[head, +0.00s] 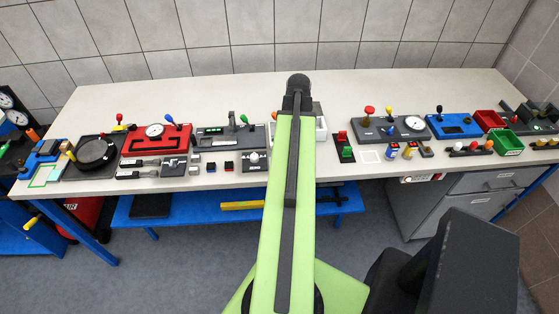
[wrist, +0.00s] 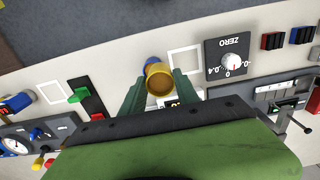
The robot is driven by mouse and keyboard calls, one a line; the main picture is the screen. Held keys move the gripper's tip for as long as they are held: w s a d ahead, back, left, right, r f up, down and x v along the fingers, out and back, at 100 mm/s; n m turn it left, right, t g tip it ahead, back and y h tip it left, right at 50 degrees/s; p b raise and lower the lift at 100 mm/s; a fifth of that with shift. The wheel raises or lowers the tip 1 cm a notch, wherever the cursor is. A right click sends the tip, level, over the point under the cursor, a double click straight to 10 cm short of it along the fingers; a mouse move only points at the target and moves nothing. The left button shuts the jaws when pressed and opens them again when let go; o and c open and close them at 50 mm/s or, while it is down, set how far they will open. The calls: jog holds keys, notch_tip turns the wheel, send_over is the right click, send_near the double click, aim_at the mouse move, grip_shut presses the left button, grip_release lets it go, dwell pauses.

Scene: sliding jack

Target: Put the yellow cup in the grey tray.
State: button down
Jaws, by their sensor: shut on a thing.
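In the wrist view my gripper (wrist: 159,84) is shut on the yellow cup (wrist: 158,69), one dark green finger on each side. The cup's round end and brownish inside face the camera, and a bit of blue shows at its far edge. Whether it is clear of the bench I cannot tell. In the head view my arm hides the gripper and the cup. A pale box like a tray (head: 321,128) stands on the bench, partly behind my arm; I cannot tell whether it is the grey tray.
In the wrist view a white square outline (wrist: 185,61) and a ZERO dial panel (wrist: 229,58) lie right of the cup. A red-green switch panel (wrist: 88,101) lies left. In the head view red (head: 488,120) and green (head: 506,143) bins stand at the right; devices crowd the bench.

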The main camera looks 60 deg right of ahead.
jog(key=w+f, duration=0.1)
jog(key=w+a+f+b, duration=0.1)
jog(key=w, duration=0.1)
jog(key=w+a+f+b, duration=0.1)
jog(key=w, duration=0.1)
jog(key=shift+w+f, duration=0.1)
jog(key=shift+f, duration=0.25)
jog(key=shift+w+a, duration=0.1)
jog(key=shift+w, duration=0.15)
notch_tip(320, 180, down, 4)
jog(key=b, duration=0.4)
jog(key=shift+f+b, duration=0.2)
jog(key=shift+b, duration=0.2)
jog(key=shift+r, duration=0.25)
jog(key=shift+f, duration=0.15)
jog(key=c, duration=0.9)
grip_release()
notch_tip(320, 180, up, 12)
jog(key=p, duration=1.2)
jog(key=shift+r+p, duration=0.2)
jog(key=shift+p, duration=0.1)
